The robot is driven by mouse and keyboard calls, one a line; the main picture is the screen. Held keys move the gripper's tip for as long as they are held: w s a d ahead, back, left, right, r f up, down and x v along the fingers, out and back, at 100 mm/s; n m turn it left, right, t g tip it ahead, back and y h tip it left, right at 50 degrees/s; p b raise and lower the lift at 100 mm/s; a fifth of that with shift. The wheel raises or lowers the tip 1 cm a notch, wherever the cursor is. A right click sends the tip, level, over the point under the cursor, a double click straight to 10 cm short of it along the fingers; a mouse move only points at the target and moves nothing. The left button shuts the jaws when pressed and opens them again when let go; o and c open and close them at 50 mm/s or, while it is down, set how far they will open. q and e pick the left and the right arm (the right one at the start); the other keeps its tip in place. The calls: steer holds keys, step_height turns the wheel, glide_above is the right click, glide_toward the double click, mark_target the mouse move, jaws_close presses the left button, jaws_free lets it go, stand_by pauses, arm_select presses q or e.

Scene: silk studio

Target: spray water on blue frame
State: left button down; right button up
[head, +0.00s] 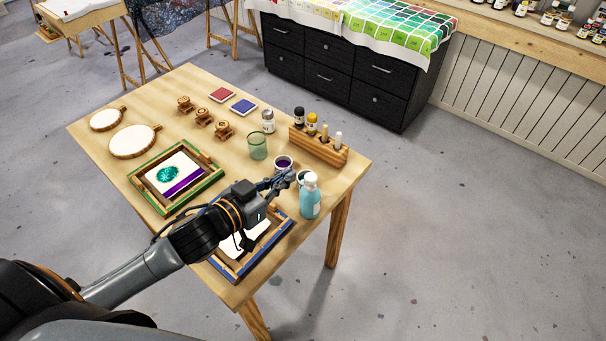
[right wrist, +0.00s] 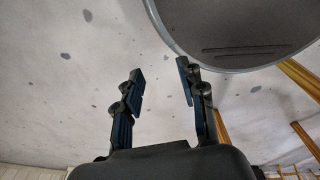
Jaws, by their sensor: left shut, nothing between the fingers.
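The blue frame (head: 269,251) lies on the wooden table's near side, with white cloth (head: 238,243) inside it. My left arm and gripper cover its upper left part. A light-blue bottle (head: 310,203) with a white top stands upright at the frame's far right corner. My left gripper (head: 286,179) is shut and empty, above the table to the left of the bottle's top; whether it touches the bottle or cups there I cannot tell.
A green frame (head: 151,199) with a teal and purple print lies left of the blue one. A purple-filled cup (head: 283,163), a green glass (head: 257,146) and a wooden rack (head: 318,147) of small bottles stand behind. Floor right of the table (head: 95,150) is clear.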

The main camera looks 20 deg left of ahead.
arm_select(q)
steer(key=p, duration=0.2)
glide_above(311, 179)
steer(key=s+a, duration=0.1)
steer(key=f, duration=0.4)
steer(key=shift+s+a+f, duration=0.1)
steer(key=shift+s+a, duration=0.05)
steer(key=shift+s, duration=0.2)
steer(key=shift+f, duration=0.55)
arm_select(e)
steer(key=shift+s+d+r, duration=0.6)
steer(key=shift+s+r, duration=0.2)
steer(key=shift+r, duration=0.1)
steer(key=shift+w, duration=0.15)
